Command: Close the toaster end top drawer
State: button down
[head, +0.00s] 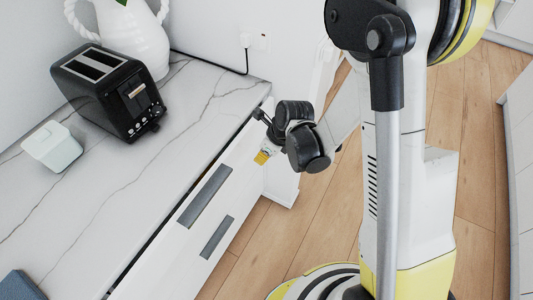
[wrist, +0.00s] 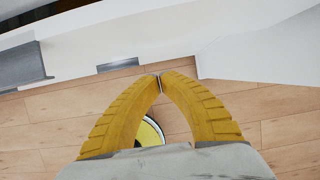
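The top drawer (head: 232,160) is a white front with a long grey handle (head: 205,197), below the counter edge near the toaster (head: 110,92). A dark gap runs between the counter edge and this front; how far the drawer stands out is hard to tell. My gripper (head: 262,157) is by the far end of the front, beyond the handle; I cannot tell whether it touches. In the wrist view its yellow fingers (wrist: 160,80) meet at the tips with nothing between them. The handle shows at the left there (wrist: 22,65).
A lower grey handle (head: 216,237) sits beneath the top one. Wooden floor (head: 300,225) lies open beside the cabinet. White units stand at the far right.

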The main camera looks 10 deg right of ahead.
aim_at(236, 146)
jog(key=shift+w+a+f+b, duration=0.1)
jog(key=shift+w+a+b, duration=0.1)
jog(key=shift+w+a, duration=0.6)
jog(key=shift+w+a+f+b, duration=0.15)
jog(key=shift+w+a, duration=0.4)
jog(key=shift+a, duration=0.3)
jog(key=shift+r, duration=0.1)
jog(key=w+a, duration=0.1)
jog(key=a, duration=0.1)
jog(key=w+a, duration=0.2)
jog(key=shift+w+a+b, duration=0.25)
jog(key=shift+b, duration=0.05)
jog(key=shift+d, duration=0.1)
